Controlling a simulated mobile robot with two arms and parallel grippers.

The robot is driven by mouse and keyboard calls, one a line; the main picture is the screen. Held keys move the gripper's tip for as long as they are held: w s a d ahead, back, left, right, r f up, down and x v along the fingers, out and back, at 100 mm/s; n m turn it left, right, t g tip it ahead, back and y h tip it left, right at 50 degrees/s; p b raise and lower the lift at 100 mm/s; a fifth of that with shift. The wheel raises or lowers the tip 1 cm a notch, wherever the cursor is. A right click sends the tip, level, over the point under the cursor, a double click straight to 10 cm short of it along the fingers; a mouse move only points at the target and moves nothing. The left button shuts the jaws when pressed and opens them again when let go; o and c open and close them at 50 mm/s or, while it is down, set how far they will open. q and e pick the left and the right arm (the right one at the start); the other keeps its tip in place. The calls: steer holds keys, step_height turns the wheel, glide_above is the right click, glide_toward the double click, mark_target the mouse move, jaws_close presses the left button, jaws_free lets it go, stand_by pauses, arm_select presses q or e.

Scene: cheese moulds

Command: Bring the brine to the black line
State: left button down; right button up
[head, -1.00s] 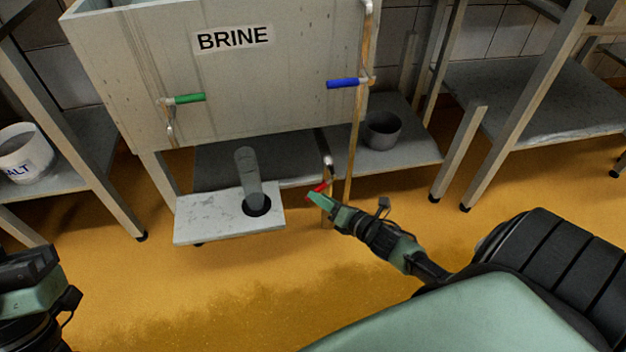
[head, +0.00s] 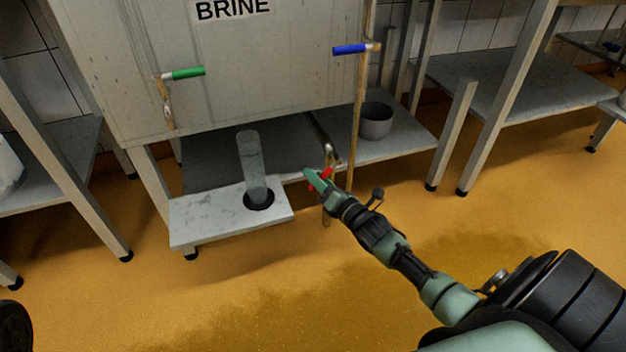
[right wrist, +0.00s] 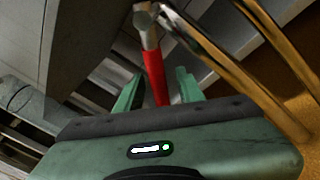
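The tank labelled BRINE (head: 232,10) stands at the back. It has a green-handled valve (head: 183,74), a blue-handled valve (head: 351,49) and a low red-handled valve (head: 327,172). A translucent grey cylinder (head: 251,165) stands upright at a dark round opening in a low pale stand (head: 205,213). I cannot make out a black line or a liquid level. My right gripper (head: 314,178) is at the red handle. In the right wrist view, its two fingers (right wrist: 158,90) are apart, with the red handle (right wrist: 154,72) between them. My left gripper is out of view.
A grey bucket (head: 376,121) sits on the shelf (head: 408,140) under the tank, right of the copper-coloured pipe (head: 357,120). Grey tables stand at left (head: 60,170) and right (head: 500,88). The yellow floor (head: 250,290) in front is clear, with a darker patch.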

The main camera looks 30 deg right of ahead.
steer(key=shift+w+b, duration=0.35)
steer(key=shift+w, duration=0.7)
jaws_close()
stand_by(0.7)
